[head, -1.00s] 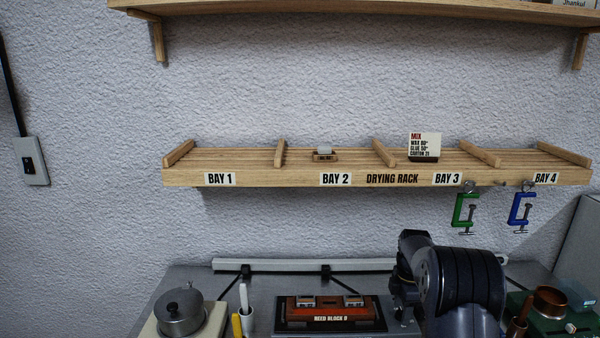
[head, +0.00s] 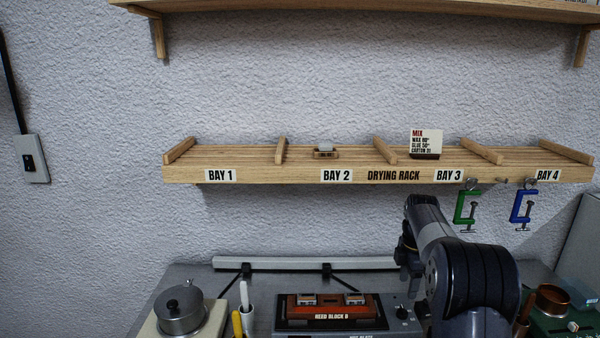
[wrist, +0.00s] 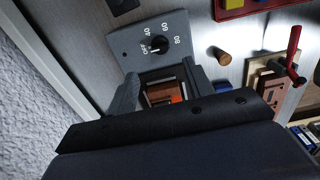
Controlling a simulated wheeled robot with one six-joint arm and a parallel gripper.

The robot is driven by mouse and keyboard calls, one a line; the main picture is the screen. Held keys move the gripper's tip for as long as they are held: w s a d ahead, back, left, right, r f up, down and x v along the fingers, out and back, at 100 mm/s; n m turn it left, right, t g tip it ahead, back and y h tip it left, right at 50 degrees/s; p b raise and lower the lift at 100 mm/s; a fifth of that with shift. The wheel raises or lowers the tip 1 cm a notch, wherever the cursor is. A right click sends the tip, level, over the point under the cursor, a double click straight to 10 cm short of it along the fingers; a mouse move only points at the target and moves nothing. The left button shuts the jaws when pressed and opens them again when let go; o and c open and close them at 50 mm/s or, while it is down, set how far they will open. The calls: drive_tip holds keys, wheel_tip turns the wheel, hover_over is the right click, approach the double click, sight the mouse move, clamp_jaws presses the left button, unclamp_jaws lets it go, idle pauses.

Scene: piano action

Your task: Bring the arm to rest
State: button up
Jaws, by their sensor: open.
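My arm (head: 465,265) rises at the lower right of the head view, over the bench's back. My gripper shows in the wrist view (wrist: 160,88), its two dark jaws apart with nothing held between them. Part of a red-brown block shows beyond the gap. A grey dial box (wrist: 152,45) marked OFF, 40, 60 and 80 lies just past the jaws; its black knob points near OFF. In the head view the jaws cannot be made out clearly.
The drying rack (head: 280,174) runs along the wall, with a small piece (head: 325,152) in bay 2 and a card (head: 426,142) near bay 3. Green (head: 466,207) and blue (head: 522,207) clamps hang close to my arm. Reed block D (head: 331,312) and a pot (head: 180,312) are on the bench.

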sight(403, 308)
wheel_tip(403, 308, down, 9)
drive_tip(key=shift+r+p, duration=0.1)
drive_tip(key=shift+p, duration=0.5)
drive_tip(key=m, duration=0.5)
drive_tip(key=shift+r+m, duration=0.1)
drive_tip(key=shift+m, duration=0.2)
drive_tip(key=m, duration=1.1)
drive_tip(key=m+p, duration=0.1)
drive_tip(key=m, duration=0.4)
drive_tip(key=shift+m, duration=0.4)
drive_tip(key=shift+r, duration=0.15)
